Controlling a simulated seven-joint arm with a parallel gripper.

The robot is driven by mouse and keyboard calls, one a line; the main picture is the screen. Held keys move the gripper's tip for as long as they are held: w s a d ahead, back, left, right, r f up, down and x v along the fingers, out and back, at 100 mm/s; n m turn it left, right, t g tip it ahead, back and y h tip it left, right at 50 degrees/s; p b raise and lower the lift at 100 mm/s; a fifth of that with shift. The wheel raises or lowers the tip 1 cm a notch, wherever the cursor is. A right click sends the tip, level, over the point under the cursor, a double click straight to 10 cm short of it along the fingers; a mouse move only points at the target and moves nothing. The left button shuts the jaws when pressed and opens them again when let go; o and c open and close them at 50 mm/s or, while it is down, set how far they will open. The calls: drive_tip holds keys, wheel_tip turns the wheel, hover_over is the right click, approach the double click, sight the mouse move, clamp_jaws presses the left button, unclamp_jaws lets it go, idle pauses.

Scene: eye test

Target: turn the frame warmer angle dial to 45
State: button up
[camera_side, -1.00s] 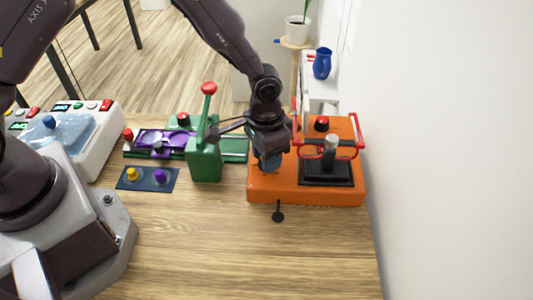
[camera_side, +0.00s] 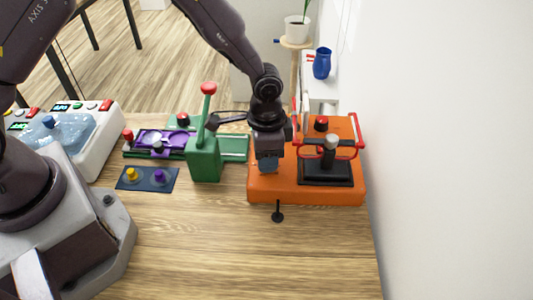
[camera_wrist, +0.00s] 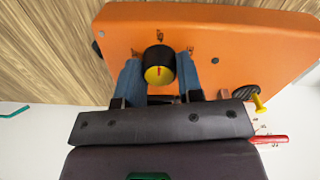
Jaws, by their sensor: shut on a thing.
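The frame warmer is an orange box (camera_side: 290,189) on the right of the table in the side view. It fills the top of the wrist view (camera_wrist: 225,25). Small marks on the box surround the dial, too small to read. My gripper (camera_wrist: 160,74) is shut on the dial, one blue finger on each side. In the side view my gripper (camera_side: 268,163) points down at the box's left part and hides the dial.
Red glasses frames (camera_side: 348,144) and a black block with a grey post (camera_side: 331,143) are on the box's right part. A green stand with a red-knobbed lever (camera_side: 205,150) stands close left of my gripper. A white wall is at the right.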

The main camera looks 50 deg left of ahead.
drive_tip(key=o, duration=0.9)
drive_tip(key=shift+r, duration=0.1)
drive_tip(key=r, duration=1.3)
drive_tip(key=shift+w+a, duration=0.1)
drive_tip(key=shift+a, duration=0.1)
drive_tip(key=s+a+r+n+t, duration=0.2)
drive_tip(key=s+a+r, duration=0.2)
drive_tip(key=s+r, duration=0.1)
drive_tip(key=s+a+r+n+t, duration=0.2)
drive_tip(key=s+a+r, duration=0.2)
drive_tip(key=s, duration=0.4)
drive_tip(key=s+a+r+n+t, duration=0.1)
drive_tip(key=s+a+r+n, duration=0.1)
drive_tip(key=s+a+r, duration=0.2)
drive_tip(key=shift+s+r+n+t, duration=0.4)
drive_tip(key=shift+s+r, duration=0.9)
drive_tip(key=shift+r, duration=0.2)
